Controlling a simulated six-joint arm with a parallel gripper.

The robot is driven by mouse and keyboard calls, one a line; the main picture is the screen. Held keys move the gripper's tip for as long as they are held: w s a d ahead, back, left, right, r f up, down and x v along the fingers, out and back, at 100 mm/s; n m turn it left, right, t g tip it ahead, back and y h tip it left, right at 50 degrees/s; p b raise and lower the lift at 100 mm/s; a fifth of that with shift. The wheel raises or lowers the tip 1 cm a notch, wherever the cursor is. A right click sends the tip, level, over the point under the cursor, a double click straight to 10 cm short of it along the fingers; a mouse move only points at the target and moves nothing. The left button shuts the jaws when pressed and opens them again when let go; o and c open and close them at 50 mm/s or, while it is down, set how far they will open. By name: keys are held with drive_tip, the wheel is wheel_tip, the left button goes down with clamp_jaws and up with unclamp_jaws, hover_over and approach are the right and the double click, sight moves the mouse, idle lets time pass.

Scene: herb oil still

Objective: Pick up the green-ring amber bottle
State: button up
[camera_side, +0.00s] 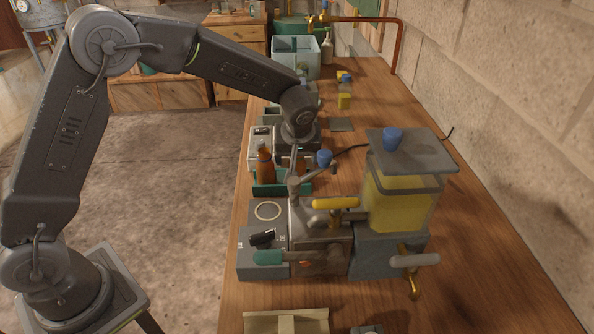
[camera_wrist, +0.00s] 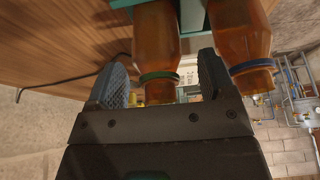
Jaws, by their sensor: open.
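The green-ring amber bottle (camera_wrist: 156,45) is between my two fingers in the wrist view, its green ring and neck nearest me. My gripper (camera_wrist: 161,70) is open, with a gap showing between the bottle's neck and each finger. A blue-ring amber bottle (camera_wrist: 238,32) is just right of the right finger. In the side view, my gripper (camera_side: 298,158) is low over the teal rack (camera_side: 268,190). One amber bottle (camera_side: 265,168) stands in the rack left of the gripper; its ring colour is not clear. Another amber shape is mostly hidden behind the gripper.
The still, with a metal box (camera_side: 320,250) and a yellow-filled tank (camera_side: 400,202), stands in front of the rack. A white device (camera_side: 261,145) is behind the rack. The table's right side is mostly clear.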

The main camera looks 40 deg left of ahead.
drive_tip(key=shift+w+a+f, duration=0.15)
drive_tip(key=shift+a+f, duration=0.05)
drive_tip(key=shift+f, duration=0.35)
drive_tip(key=c, duration=1)
